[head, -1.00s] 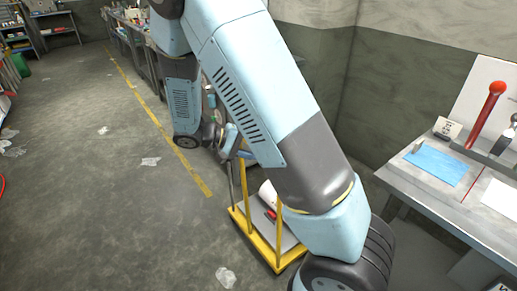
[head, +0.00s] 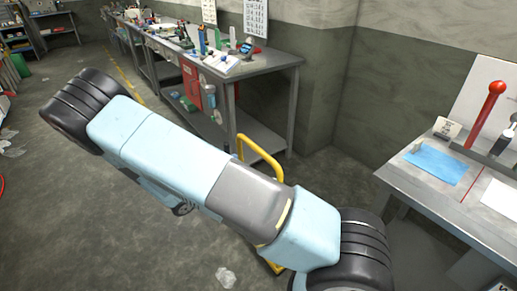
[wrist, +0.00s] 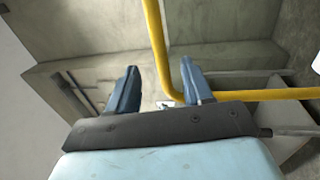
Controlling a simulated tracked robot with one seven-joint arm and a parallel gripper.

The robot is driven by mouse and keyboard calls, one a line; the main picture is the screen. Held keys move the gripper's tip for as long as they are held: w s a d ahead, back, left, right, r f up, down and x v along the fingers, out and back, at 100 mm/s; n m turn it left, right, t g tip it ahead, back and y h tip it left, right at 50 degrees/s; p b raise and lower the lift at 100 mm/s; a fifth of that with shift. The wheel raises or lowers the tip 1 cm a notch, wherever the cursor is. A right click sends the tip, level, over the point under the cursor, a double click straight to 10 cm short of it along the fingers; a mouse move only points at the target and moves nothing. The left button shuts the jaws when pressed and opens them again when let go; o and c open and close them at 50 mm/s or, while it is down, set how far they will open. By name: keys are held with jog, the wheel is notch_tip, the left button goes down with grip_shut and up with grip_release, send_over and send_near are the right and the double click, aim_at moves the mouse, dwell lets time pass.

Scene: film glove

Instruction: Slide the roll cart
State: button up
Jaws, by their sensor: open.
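The roll cart is mostly hidden behind my arm in the head view. Its yellow tubular handle (head: 264,152) rises above the arm, and a bit of its yellow base shows below. In the wrist view, a yellow bar of the cart (wrist: 152,28) runs down between my fingers in the picture, then bends to the right past the right finger. My gripper (wrist: 160,66) is open, with its two blue fingers apart. The bar appears nearer the right finger; I cannot tell its depth or whether it touches. My gripper is not discernible in the head view.
A long grey workbench (head: 270,65) with tools stands along the back wall, close behind the cart handle. Another bench (head: 400,178) with a blue sheet and a red-topped tool stands at the right. Open concrete floor (head: 90,215) lies at the left.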

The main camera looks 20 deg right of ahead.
jog(key=x, duration=1.3)
jog(key=shift+c, duration=0.4)
grip_shut()
jog(key=shift+s+a, duration=0.1)
jog(key=shift+a, duration=0.05)
